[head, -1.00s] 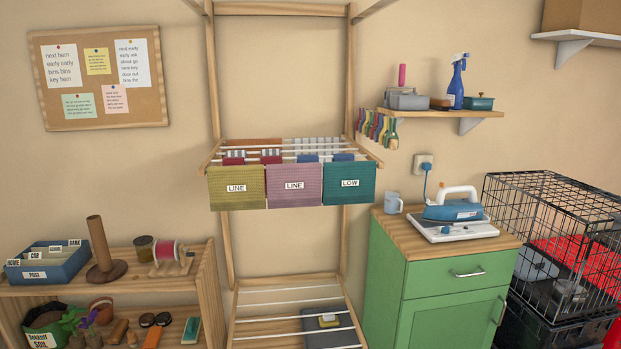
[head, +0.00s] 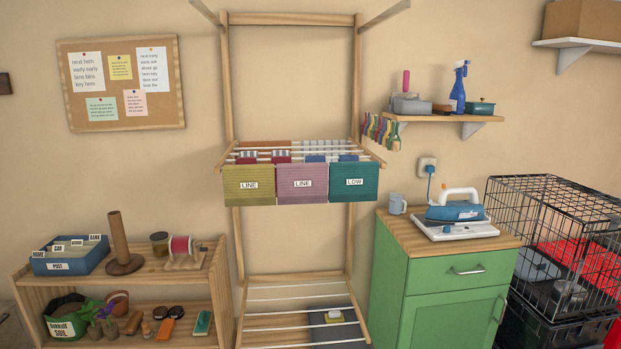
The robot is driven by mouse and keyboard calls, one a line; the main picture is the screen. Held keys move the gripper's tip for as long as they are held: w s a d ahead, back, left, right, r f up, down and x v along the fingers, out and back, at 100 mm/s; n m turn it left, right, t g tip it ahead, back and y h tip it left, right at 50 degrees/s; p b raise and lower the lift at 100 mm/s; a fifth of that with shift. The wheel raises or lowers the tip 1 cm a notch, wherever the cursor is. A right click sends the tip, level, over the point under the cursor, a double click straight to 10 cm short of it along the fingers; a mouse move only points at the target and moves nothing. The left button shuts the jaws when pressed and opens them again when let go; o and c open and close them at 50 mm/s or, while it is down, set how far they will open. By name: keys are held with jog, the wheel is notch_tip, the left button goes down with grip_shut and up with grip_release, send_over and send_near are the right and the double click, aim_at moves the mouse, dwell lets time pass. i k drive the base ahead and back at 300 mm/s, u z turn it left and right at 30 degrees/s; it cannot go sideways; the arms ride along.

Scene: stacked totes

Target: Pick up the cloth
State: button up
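Several cloths hang over the bars of a wooden drying rack (head: 230,90). At its front are an olive cloth (head: 249,195) labelled LINE, a mauve cloth (head: 303,195) labelled LINE and a teal cloth (head: 354,195) labelled LOW. They hang side by side. Behind them hang red, blue, striped and orange cloths, mostly hidden. On the rack's lower level is a dark grey item with a small yellow and white thing (head: 334,316) on it; I cannot tell what they are. My gripper is not in view.
A green cabinet (head: 450,310) with an iron (head: 456,212) and a mug (head: 397,204) stands to the right, beside a wire crate (head: 553,230). A low wooden shelf (head: 196,280) with pots and brushes stands at left.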

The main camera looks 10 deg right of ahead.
aim_at(254, 184)
jog(key=u, duration=0.1)
jog(key=i, duration=0.95)
jog(key=z, duration=0.05)
